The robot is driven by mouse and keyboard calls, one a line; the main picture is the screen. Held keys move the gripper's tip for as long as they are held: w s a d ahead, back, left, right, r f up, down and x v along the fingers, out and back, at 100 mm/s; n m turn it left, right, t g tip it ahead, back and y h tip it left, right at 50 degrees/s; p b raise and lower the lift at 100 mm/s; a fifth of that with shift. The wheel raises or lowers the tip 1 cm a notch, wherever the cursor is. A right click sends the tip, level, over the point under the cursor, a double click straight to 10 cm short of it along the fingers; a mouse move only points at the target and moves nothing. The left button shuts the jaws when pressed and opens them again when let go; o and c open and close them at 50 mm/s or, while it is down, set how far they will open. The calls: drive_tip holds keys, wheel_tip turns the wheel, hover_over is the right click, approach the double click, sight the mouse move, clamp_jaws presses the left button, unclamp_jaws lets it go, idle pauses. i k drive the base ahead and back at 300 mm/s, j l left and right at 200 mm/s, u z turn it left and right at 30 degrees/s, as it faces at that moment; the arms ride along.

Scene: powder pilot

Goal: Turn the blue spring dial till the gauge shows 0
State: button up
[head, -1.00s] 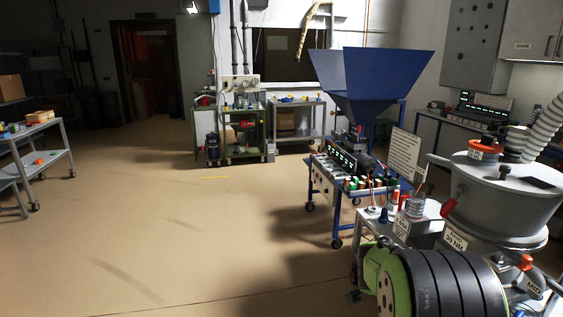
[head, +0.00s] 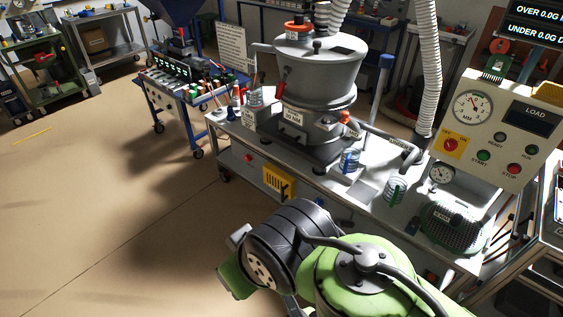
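A round gauge (head: 473,108) with a white face marked MM sits on the control panel at the right; its needle reading is too small to tell. A second, smaller gauge (head: 442,174) stands below the panel on the bench; its reading cannot be told either. I cannot clearly pick out a blue spring dial. My green and dark arm fills the bottom middle, and my gripper does not show.
A grey drum-shaped machine (head: 318,70) stands on the grey bench (head: 330,178), with a white ribbed hose (head: 428,75) to its right. A green mesh-topped unit (head: 452,228) is at the bench's right end. A blue-framed cart (head: 185,92) stands behind.

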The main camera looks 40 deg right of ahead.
sight(318, 202)
drive_tip(key=z, duration=1.4)
